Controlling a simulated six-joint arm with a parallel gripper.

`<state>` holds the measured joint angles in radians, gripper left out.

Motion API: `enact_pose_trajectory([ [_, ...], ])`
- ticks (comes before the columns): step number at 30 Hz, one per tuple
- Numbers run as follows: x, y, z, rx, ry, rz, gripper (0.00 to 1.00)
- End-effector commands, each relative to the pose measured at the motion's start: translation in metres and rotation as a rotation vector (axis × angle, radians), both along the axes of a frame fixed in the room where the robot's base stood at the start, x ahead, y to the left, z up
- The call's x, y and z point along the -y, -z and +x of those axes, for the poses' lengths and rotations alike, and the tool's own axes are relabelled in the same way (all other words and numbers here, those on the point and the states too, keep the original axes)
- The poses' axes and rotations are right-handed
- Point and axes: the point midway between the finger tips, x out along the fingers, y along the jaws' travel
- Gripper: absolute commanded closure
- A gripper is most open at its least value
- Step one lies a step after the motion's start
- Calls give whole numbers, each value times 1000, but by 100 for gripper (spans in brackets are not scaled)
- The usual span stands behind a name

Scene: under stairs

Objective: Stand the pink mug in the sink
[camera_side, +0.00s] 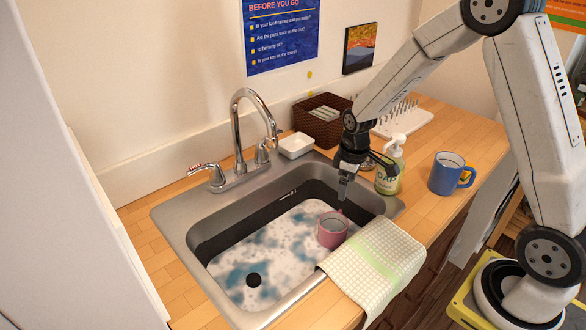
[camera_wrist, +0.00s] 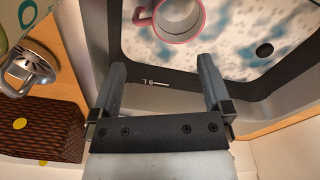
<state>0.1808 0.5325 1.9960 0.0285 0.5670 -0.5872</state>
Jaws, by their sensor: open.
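The pink mug (camera_side: 332,230) stands upright inside the sink (camera_side: 176,224), on its soapy-looking floor, near the front right corner. In the wrist view the pink mug (camera_wrist: 178,18) shows at the top edge, partly cut off, with its handle to the left and its pale inside visible. My gripper (camera_side: 344,192) is above the right part of the sink, pointing down, above and a little behind the mug. In the wrist view my gripper (camera_wrist: 160,72) has its two fingers apart with nothing between them. The mug lies beyond the fingertips, apart from them.
A soap bottle (camera_side: 390,168) stands close to the right of my gripper. A blue mug (camera_side: 449,175) is farther right. A checked towel (camera_side: 372,262) hangs over the front rim. The faucet (camera_side: 238,135), a white dish (camera_side: 297,145) and a brown basket (camera_side: 318,120) are behind.

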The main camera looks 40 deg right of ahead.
Motion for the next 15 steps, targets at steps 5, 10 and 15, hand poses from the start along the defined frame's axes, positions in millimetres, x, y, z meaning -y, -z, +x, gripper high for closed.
enact_pose_trajectory([
  [5,-25,-25,-30,50,98,-2,0],
  [10,-45,-41,-64,100,200,7,0],
  [15,-61,-52,-96,145,293,25,0],
])
